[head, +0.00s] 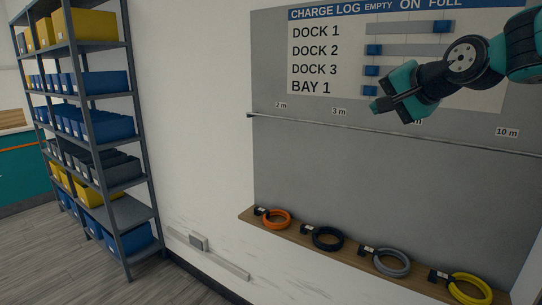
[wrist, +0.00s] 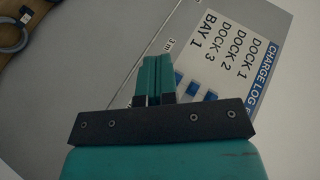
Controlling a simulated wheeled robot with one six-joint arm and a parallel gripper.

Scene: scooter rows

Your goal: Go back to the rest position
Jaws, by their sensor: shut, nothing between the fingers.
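My gripper (head: 390,105) is in the upper right of the head view, in front of the charge log board (head: 350,55). Its teal fingers point left and are shut with nothing between them. In the wrist view the two fingers (wrist: 153,80) lie side by side, closed, against the grey panel. The arm hides part of the board's right side. The board's blue sliders show: the top one (head: 443,27) is at the right, and the lower ones sit at the left of their tracks.
A wooden ledge (head: 345,262) below holds coiled cables: orange (head: 277,220), black (head: 328,239), grey (head: 393,263) and yellow (head: 471,290). A thin rail (head: 300,122) with length labels crosses the panel. A shelf rack (head: 128,120) with bins stands left. The floor (head: 60,265) in front is clear.

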